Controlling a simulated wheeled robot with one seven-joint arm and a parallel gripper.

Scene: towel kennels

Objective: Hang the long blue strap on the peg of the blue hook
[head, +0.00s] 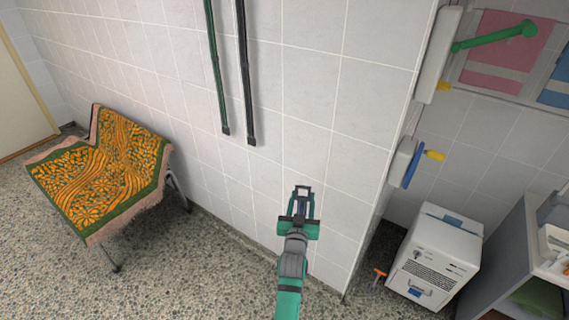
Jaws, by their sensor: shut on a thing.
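My gripper (303,191) is low in front of the tiled wall, its fingers pointing up and away. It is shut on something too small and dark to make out. I cannot pick out a long blue strap for certain. A long green strap-like band (215,70) and a long near-black one (244,75) hang on the wall, up and left of my gripper, apart from it. Their tops are out of view. A blue hook plate (412,163) sits on a pale wall block to the right of my gripper. A yellow peg (434,155) sticks out beside it.
A green hook arm (495,37) reaches from a higher pale block (437,55), near pink and blue towels. A white machine (436,255) and a grey cabinet (505,250) stand at right. A cloth-covered chair (105,170) stands at left. An orange-topped thing (379,272) stands by the machine.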

